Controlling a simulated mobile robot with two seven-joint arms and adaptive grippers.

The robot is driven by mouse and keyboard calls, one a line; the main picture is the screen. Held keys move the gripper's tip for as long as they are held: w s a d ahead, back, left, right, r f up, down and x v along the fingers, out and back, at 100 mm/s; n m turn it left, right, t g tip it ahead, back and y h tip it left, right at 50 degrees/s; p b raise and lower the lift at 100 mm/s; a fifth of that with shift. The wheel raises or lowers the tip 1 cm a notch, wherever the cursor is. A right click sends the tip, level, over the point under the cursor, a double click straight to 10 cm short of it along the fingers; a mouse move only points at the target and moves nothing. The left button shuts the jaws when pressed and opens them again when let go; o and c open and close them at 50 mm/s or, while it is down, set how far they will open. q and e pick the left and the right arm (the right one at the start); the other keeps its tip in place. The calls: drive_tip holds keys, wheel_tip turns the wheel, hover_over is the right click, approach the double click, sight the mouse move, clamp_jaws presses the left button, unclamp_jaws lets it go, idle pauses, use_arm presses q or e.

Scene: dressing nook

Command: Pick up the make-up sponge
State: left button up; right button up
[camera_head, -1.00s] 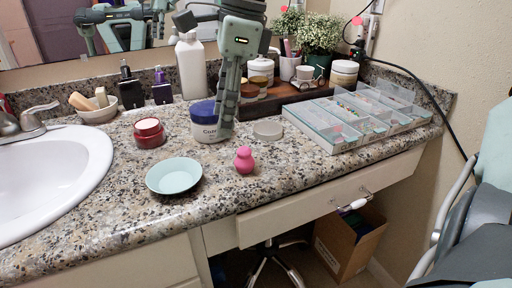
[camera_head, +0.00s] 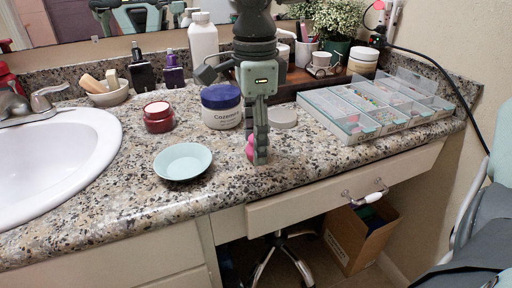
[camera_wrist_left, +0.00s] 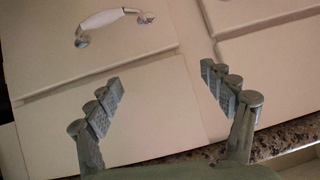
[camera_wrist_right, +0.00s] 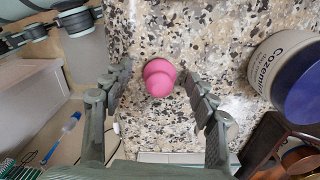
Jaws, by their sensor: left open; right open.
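The pink make-up sponge (camera_head: 250,147) stands on the granite counter, mostly hidden behind my right gripper (camera_head: 260,158) in the head view. In the right wrist view the whole sponge (camera_wrist_right: 159,77) shows between and just beyond the tips of my right gripper (camera_wrist_right: 158,84). The right gripper is open, with a finger on either side of the sponge and gaps between. My left gripper (camera_wrist_left: 162,82) is open and empty in the left wrist view, in front of the cream drawer fronts. It is not seen in the head view.
A pale blue dish (camera_head: 183,161) is left of the sponge. A white jar with a blue lid (camera_head: 221,107) and a round pale lid (camera_head: 283,118) are behind it. A clear compartment box (camera_head: 372,108) lies to the right. The counter's front edge is close.

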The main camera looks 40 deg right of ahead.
drive_tip(key=shift+c, duration=0.6)
drive_tip(key=c, duration=0.7)
drive_tip(key=shift+r, duration=0.2)
drive_tip(key=shift+r, duration=0.25)
use_arm(q)
drive_tip(key=s+a+f+n+g+y+p, duration=0.1)
drive_tip(key=s+a+f+g+y+p, duration=0.2)
drive_tip(key=s+a+f+g, duration=0.4)
drive_tip(key=s+a, duration=0.3)
drive_tip(key=s, duration=0.1)
drive_tip(key=shift+s+a+f+n+y, duration=0.15)
drive_tip(key=shift+f+n+y, duration=0.15)
use_arm(e)
wheel_tip(320, 180, up, 27)
drive_tip(key=shift+r, duration=0.15)
